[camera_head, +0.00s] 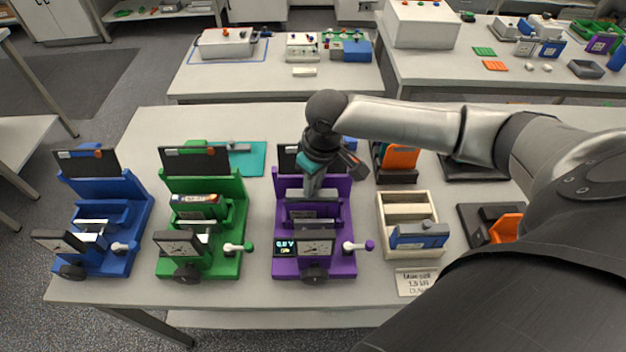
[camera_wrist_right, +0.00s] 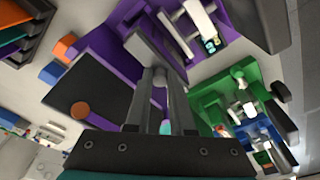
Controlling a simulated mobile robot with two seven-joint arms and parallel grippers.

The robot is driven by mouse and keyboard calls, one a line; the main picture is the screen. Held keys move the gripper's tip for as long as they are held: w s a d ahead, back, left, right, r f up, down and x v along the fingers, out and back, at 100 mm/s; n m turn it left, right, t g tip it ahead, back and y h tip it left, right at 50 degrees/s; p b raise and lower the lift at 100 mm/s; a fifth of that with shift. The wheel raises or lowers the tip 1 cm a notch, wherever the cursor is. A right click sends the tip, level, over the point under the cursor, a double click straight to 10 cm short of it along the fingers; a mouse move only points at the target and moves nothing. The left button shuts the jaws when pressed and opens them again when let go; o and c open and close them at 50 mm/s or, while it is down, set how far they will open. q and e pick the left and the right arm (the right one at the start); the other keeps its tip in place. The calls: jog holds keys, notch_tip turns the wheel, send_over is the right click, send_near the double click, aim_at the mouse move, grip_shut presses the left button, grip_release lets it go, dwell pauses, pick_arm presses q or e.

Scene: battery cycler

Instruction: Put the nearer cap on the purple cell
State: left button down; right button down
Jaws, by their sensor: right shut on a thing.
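The purple cell (camera_head: 283,258) is a purple stand at the middle of the near table, with a dark back panel, a gauge, a small display and a lever with a purple knob. It also shows in the right wrist view (camera_wrist_right: 98,48). My right gripper (camera_head: 314,186) points down over its middle, in front of the back panel. It is shut on a grey bar-like piece, probably the cap (camera_wrist_right: 152,48), which lies across the fingertips within the purple stand. Whether the piece touches the stand is hard to tell. Another grey piece (camera_head: 239,147) lies on a teal mat. My left gripper is out of view.
A green stand (camera_head: 236,205) and a blue stand (camera_head: 122,262) stand to the left. A cream tray (camera_head: 383,232) with a blue piece (camera_head: 420,236) is close on the right, behind a printed card (camera_head: 415,282). Dark holders with orange parts (camera_head: 400,158) stand farther right.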

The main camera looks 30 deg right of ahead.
dwell(0.3)
jog(key=shift+c, duration=1.1)
grip_release()
notch_tip(320, 180, up, 5)
jog(key=p, duration=0.6)
jog(key=shift+f, duration=0.15)
jog(key=shift+r+p, duration=0.6)
jog(key=shift+r, duration=0.55)
grip_shut()
